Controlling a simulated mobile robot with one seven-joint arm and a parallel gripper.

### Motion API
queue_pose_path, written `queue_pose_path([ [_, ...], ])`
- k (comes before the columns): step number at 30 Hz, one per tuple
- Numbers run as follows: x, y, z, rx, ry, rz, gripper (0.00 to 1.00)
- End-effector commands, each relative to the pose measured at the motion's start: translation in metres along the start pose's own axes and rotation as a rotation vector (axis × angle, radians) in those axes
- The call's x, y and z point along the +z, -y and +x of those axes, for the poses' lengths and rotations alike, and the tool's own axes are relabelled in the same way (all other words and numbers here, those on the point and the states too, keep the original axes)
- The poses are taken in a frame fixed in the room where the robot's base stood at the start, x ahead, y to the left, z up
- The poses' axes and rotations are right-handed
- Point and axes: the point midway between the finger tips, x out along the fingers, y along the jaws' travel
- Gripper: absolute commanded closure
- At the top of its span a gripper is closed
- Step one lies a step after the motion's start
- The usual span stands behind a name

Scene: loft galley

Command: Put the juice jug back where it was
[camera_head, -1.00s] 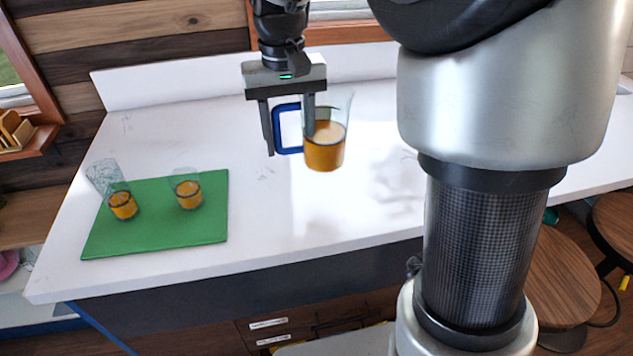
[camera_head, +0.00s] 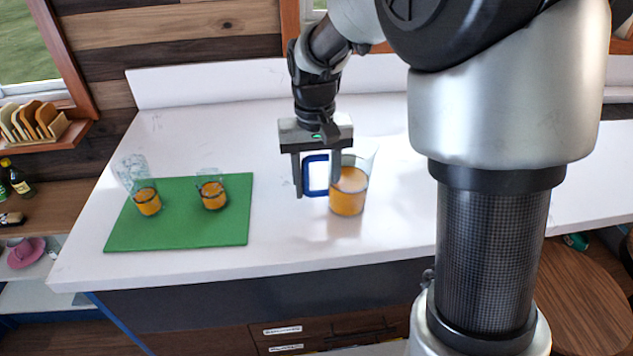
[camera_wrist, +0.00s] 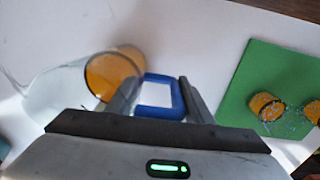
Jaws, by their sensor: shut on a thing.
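The juice jug (camera_head: 349,198) is clear, with orange juice in it and a blue loop handle (camera_head: 308,176) on its left side. My gripper (camera_head: 316,190) points down and is shut on the handle, with a finger on each side of it. The jug looks upright over the white counter; I cannot tell whether its base touches the surface. In the wrist view the jug (camera_wrist: 112,74) lies left of the fingers and the blue handle (camera_wrist: 160,112) shows between them.
A green mat (camera_head: 180,232) lies on the left of the counter (camera_head: 290,245). Two glasses with orange juice, a left one (camera_head: 148,202) and a right one (camera_head: 213,195), stand on it. The counter between mat and jug is clear. A toast rack (camera_head: 38,122) stands at far left.

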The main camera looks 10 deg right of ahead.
Motion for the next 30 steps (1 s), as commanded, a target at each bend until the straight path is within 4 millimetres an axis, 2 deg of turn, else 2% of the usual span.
queue_pose_path([
  [7, -0.001, 0.000, 0.003, 0.000, -0.002, 0.000, 1.00],
  [8, 0.000, 0.000, 0.003, 0.000, 0.000, 0.000, 0.50],
  [11, 0.000, 0.000, 0.002, 0.000, 0.000, 0.000, 0.34],
  [19, 0.000, 0.000, 0.002, 0.000, 0.000, 0.000, 0.34],
  [23, -0.001, 0.000, -0.006, -0.001, -0.003, 0.000, 0.34],
  [26, -0.001, 0.000, -0.022, -0.001, -0.005, 0.000, 0.34],
  [30, -0.002, 0.000, -0.053, -0.002, -0.007, 0.000, 0.34],
])
